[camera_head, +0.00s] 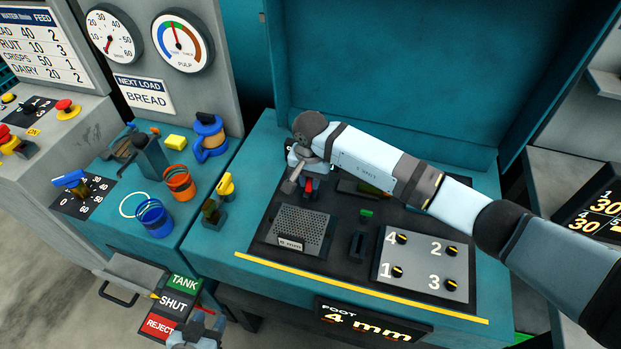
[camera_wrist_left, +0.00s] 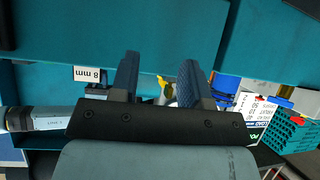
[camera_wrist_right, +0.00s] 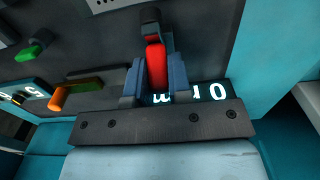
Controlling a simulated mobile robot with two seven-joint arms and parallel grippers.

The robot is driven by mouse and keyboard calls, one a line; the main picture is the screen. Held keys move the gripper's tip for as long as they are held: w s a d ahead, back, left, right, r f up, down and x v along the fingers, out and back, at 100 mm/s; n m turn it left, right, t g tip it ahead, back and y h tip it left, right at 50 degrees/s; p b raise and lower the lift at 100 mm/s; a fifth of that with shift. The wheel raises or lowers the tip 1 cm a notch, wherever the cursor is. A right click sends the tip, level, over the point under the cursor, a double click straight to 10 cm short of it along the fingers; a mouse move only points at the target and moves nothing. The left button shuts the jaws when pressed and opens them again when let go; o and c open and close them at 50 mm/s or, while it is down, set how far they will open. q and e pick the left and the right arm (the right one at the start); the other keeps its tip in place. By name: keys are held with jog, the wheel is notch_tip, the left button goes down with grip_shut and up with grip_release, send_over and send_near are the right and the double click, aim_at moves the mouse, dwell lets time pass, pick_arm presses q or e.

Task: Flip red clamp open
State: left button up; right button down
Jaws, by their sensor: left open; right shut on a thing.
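The red clamp (camera_wrist_right: 156,66) is a red lever on a dark pivot block at the back left of the dark work panel. It also shows in the head view (camera_head: 308,185), partly covered by my right gripper. My right gripper (camera_wrist_right: 156,80) is shut on the red lever, one finger on each side. In the head view my right gripper (camera_head: 299,176) reaches down from the right arm. My left gripper (camera_wrist_left: 157,80) is open and empty; in the head view it shows at the bottom edge (camera_head: 197,330), low in front of the teal bench.
A perforated metal plate (camera_head: 299,226) lies just in front of the clamp. A numbered knob panel (camera_head: 424,268) stands to the right, with a green-tipped lever (camera_head: 366,213) between. Orange (camera_head: 180,183) and blue (camera_head: 155,217) cups stand on the left bench.

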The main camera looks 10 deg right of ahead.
jog(key=g+b, duration=0.1)
jog(key=b, duration=0.1)
jog(key=w+g+y+b, duration=0.1)
jog(key=b, duration=0.2)
jog(key=g+b, duration=0.1)
jog(key=b, duration=0.2)
jog(key=shift+w+d+f, duration=0.35)
jog(key=shift+w+f, duration=0.05)
jog(key=g+b, duration=0.1)
jog(key=b, duration=0.1)
jog(key=w+g+y+b, duration=0.1)
jog(key=b, duration=0.2)
jog(key=shift+d+g, duration=0.2)
jog(key=shift+g, duration=0.1)
pick_arm(q)
notch_tip(320, 180, down, 10)
jog(key=w+d+b, duration=0.1)
jog(key=shift+d, duration=0.15)
pick_arm(e)
jog(key=shift+w+g+y, duration=0.1)
jog(key=shift+g+y, duration=0.2)
jog(key=shift+g, duration=0.1)
pick_arm(q)
jog(key=shift+a, duration=0.2)
pick_arm(e)
jog(key=shift+d+r, duration=0.1)
jog(key=shift+r, duration=0.05)
pick_arm(q)
jog(key=shift+f, duration=0.1)
